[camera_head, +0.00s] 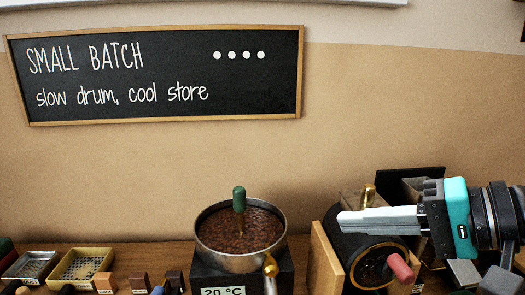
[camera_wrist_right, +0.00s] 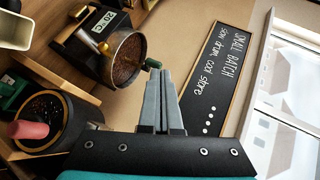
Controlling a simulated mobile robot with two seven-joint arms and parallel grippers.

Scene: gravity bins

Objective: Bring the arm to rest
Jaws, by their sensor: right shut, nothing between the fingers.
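My right gripper (camera_head: 380,218) comes in from the right in the head view, held level in the air in front of and above a black drum machine (camera_head: 375,262) with a wooden side and a pink handle. Its grey fingers are together and hold nothing. In the right wrist view the closed fingers (camera_wrist_right: 163,85) point toward the wall, near the green knob of the round pan in the picture. My left gripper is not in view.
A round pan of brown beans (camera_head: 240,232) with a green-topped knob sits on a black base reading 20 °C. A metal tray (camera_head: 30,267) and a yellow perforated tray (camera_head: 80,267) lie at the left. A chalkboard sign (camera_head: 155,75) hangs on the wall.

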